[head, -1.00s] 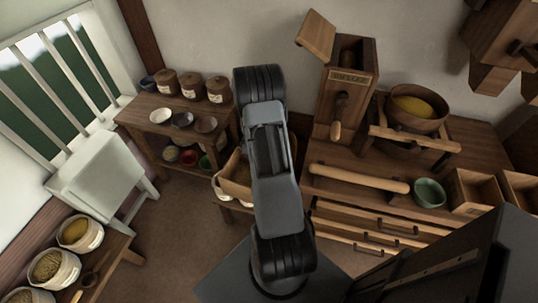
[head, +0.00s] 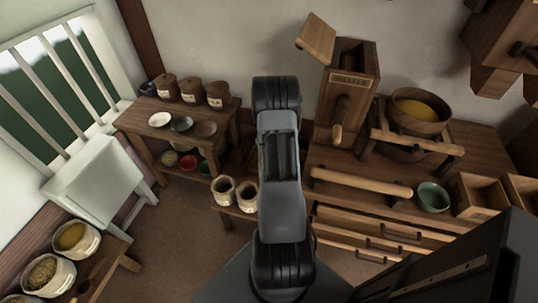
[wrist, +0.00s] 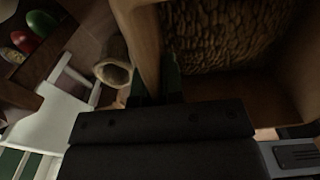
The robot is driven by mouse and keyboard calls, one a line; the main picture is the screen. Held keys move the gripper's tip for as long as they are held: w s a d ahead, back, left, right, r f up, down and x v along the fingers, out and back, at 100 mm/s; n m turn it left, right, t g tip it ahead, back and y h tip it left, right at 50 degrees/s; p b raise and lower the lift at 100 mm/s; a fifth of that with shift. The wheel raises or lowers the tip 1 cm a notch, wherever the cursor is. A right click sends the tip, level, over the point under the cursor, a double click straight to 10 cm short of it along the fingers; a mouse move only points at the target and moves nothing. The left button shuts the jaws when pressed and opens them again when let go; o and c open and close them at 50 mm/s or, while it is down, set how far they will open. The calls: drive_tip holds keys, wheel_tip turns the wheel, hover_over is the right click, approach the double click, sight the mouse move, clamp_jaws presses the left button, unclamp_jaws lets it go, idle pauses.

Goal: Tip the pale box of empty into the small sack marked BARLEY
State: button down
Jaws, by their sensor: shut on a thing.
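My gripper (wrist: 158,80) is shut on the wall of a wooden box (wrist: 149,45), seen close up in the wrist view. A rough, brown, grain-like surface (wrist: 230,35) shows inside the box's walls. In the head view my arm hides the gripper and the box. Two small pale sacks, a left one (head: 224,190) and a right one (head: 247,196), stand open on a low surface just left of my arm. I cannot read their marks, so I cannot tell which is BARLEY. One small sack (wrist: 113,72) shows beside the box in the wrist view.
A side table (head: 215,125) at the back left holds lidded jars and small dishes. The right bench carries a hopper (head: 346,95), a quern (head: 418,110) and a green bowl (head: 432,195).

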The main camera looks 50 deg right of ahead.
drive_tip(key=shift+f+b, duration=0.3)
drive_tip(key=shift+f, duration=0.05)
drive_tip(key=shift+f+b, duration=1.9)
drive_tip(key=shift+f, duration=1.2)
drive_tip(key=shift+f+b, duration=0.15)
drive_tip(key=shift+b, duration=0.15)
drive_tip(key=shift+r+h+b, duration=0.2)
drive_tip(key=shift+h+b, duration=0.4)
drive_tip(key=shift+d+b, duration=0.1)
drive_tip(key=shift+b, duration=0.5)
drive_tip(key=shift+r+h+b, duration=0.15)
drive_tip(key=shift+h+b, duration=0.25)
drive_tip(key=shift+b, duration=0.15)
drive_tip(key=shift+r, duration=0.2)
drive_tip(key=shift+p, duration=0.4)
drive_tip(key=shift+y+p, duration=0.3)
drive_tip(key=shift+p, duration=0.3)
